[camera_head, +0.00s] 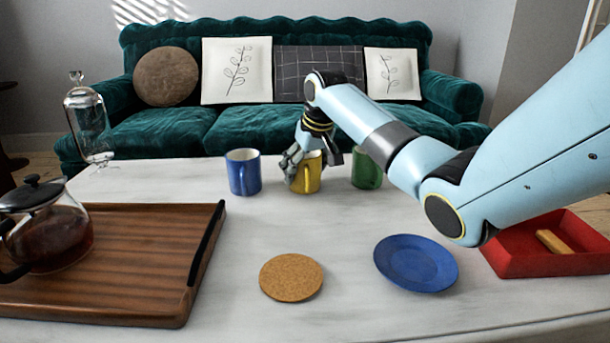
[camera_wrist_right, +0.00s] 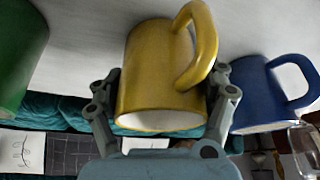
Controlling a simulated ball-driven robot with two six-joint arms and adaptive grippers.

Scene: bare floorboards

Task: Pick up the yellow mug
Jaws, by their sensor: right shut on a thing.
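The yellow mug (camera_head: 307,174) stands upright on the white table, between a blue mug (camera_head: 243,172) on its left and a green mug (camera_head: 366,170) on its right. My right gripper (camera_head: 306,165) reaches down to it, with fingers on either side of its body. In the right wrist view the yellow mug (camera_wrist_right: 160,80) fills the space between the two fingers (camera_wrist_right: 160,100), and its handle shows clear of them. The gripper is shut on it. The mug appears to rest on the table; any small gap below it cannot be told. My left gripper is not in view.
A cork coaster (camera_head: 291,277), blue plate (camera_head: 416,263) and red tray (camera_head: 540,262) lie in front. The table centre is clear.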

